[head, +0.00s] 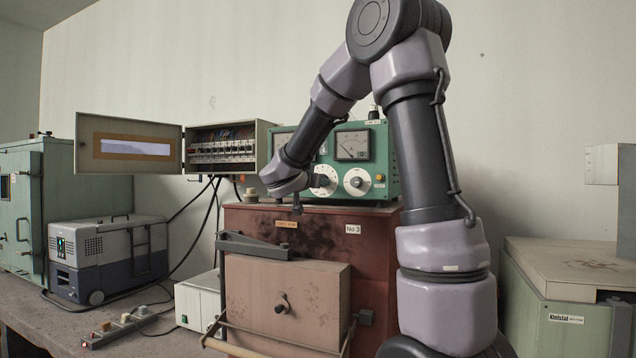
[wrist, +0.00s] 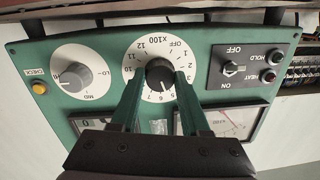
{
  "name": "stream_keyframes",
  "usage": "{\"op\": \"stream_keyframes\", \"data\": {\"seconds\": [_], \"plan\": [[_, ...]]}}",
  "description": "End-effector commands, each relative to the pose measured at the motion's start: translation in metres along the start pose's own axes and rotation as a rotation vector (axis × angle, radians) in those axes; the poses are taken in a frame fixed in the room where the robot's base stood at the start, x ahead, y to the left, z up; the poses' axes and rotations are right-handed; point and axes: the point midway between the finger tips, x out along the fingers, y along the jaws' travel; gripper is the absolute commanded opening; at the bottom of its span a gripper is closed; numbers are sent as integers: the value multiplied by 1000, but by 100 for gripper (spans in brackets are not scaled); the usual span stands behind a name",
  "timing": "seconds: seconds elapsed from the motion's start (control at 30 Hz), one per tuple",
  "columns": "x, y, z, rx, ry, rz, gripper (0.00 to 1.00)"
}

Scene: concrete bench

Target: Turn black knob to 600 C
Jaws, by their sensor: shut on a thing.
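The black knob (wrist: 160,73) sits at the centre of a white dial (wrist: 140,55) marked x100, with OFF and numbers up to 12 around it. My gripper (wrist: 159,80) is shut on this knob, one green finger on each side. The knob's pointer is hard to make out, so I cannot tell its exact setting. The fingers cover part of the scale. In the head view the dial (head: 327,191) is on the green control box (head: 380,160), and my gripper (head: 318,181) reaches it from the left.
A second white dial (wrist: 80,72) with a grey knob is beside it. Meters (head: 352,145) are on the panel. The box stands on a brown furnace (head: 375,240). An open breaker cabinet (head: 222,147) is at left.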

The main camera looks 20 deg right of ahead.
Motion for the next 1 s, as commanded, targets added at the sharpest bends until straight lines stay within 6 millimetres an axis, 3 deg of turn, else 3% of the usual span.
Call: {"op": "stream_keyframes", "data": {"seconds": [0.43,1.0], "plan": [[0,0,3,263,8,-17,0],[0,0,3,319,11,-20,0]]}}
